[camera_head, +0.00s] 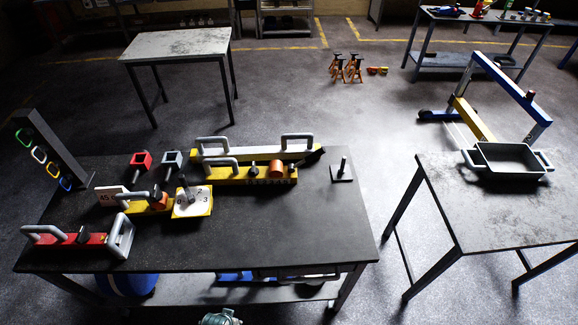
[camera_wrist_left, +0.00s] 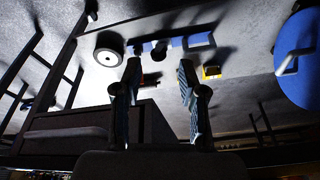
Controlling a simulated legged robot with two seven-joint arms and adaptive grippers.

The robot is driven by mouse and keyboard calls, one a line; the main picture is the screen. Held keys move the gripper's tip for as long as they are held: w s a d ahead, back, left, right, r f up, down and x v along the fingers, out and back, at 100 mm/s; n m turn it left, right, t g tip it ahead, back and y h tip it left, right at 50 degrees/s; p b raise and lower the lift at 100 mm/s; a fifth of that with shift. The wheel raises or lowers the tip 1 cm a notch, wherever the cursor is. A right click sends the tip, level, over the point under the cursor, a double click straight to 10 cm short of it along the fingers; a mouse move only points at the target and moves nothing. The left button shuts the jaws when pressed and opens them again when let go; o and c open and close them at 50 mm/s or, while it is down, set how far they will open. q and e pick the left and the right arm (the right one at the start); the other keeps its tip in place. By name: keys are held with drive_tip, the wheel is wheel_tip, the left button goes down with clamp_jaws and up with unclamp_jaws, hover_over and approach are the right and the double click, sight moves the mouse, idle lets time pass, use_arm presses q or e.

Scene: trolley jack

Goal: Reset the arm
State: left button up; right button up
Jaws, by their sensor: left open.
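My left gripper (camera_wrist_left: 160,82) shows in the left wrist view. Its two fingers stand apart, with nothing between them. Neither of my grippers shows in the head view. The black work table (camera_head: 270,225) fills the lower left of the head view and carries several tools.
The black table holds yellow and red tools with grey handles, a red socket (camera_head: 141,161) and a small black post stand (camera_head: 343,171). A grey tray (camera_head: 508,174) sits on the right table. A blue and yellow hoist (camera_head: 510,85) stands behind it. Floor between the tables is clear.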

use_arm(q)
drive_tip(key=s+f+g, duration=0.1)
drive_tip(key=s+f, duration=0.2)
drive_tip(key=f, duration=0.7)
drive_tip(key=s+f, duration=0.3)
drive_tip(key=f, duration=0.7)
drive_tip(key=s+a+f+g+b, duration=0.1)
drive_tip(key=s+a+f, duration=0.2)
drive_tip(key=s+f, duration=0.9)
drive_tip(key=s, duration=0.3)
drive_tip(key=shift+a+f+b, duration=0.2)
drive_tip(key=shift+b, duration=0.2)
